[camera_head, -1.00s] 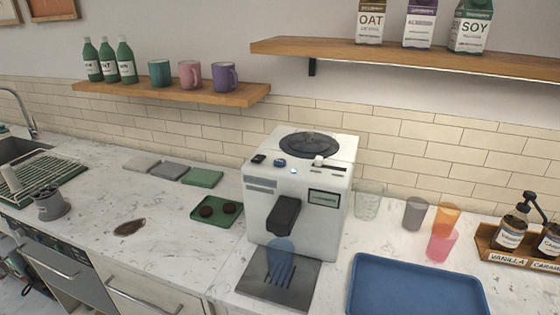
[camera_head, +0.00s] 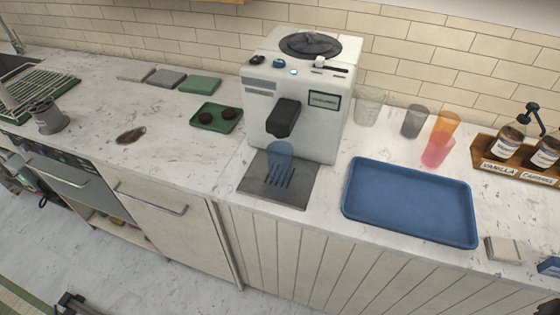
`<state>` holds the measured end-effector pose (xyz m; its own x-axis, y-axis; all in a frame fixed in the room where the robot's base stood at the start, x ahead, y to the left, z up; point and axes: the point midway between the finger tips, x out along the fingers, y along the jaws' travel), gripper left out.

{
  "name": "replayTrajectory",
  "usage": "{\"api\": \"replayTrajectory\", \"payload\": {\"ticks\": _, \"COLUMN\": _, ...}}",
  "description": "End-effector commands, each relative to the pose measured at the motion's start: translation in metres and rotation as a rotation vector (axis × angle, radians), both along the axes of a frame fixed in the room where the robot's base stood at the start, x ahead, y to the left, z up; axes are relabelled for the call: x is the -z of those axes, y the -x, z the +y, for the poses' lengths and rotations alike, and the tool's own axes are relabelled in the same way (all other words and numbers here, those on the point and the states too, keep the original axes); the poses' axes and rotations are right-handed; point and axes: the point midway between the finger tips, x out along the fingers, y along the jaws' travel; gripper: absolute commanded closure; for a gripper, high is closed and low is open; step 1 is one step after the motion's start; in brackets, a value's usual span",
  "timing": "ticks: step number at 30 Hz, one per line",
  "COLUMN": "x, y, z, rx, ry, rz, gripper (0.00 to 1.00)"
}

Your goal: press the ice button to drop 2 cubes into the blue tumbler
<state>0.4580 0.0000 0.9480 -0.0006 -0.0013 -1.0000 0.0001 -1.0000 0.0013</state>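The translucent blue tumbler (camera_head: 280,156) stands upright on the dark drip tray (camera_head: 300,190) of the white machine (camera_head: 318,138), below its black spout (camera_head: 283,118). I cannot make out any ice in it. The machine's top front edge carries a black control (camera_head: 257,60), a dark blue knob (camera_head: 279,63), a small lit blue-white button (camera_head: 293,72) and a white lever (camera_head: 319,62). No label tells which one is the ice button. A small dark screen (camera_head: 324,101) is on the front. My gripper is not recognisable in view.
A blue tray (camera_head: 410,203) lies right of the machine. Clear, grey, orange and pink cups (camera_head: 437,150) stand behind it. A syrup rack (camera_head: 515,172) is at the far right. A green tray (camera_head: 203,124) with dark pucks and a brown spill (camera_head: 131,135) lie to the left.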

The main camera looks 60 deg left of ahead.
Motion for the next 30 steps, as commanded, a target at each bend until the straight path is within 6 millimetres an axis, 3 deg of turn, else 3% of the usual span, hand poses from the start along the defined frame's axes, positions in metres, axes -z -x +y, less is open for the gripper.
{"api": "replayTrajectory", "payload": {"ticks": 7, "x": 0.0000, "y": 0.0000, "z": 0.0000, "rx": 0.000, "ry": 0.000, "rz": 0.000, "gripper": 0.58}}
{"api": "replayTrajectory", "payload": {"ticks": 20, "x": 0.0000, "y": 0.0000, "z": 0.0000, "rx": 0.000, "ry": 0.000, "rz": 0.000, "gripper": 1.00}}
{"api": "replayTrajectory", "payload": {"ticks": 30, "x": 0.0000, "y": 0.0000, "z": 0.0000, "rx": 0.000, "ry": 0.000, "rz": 0.000, "gripper": 1.00}}
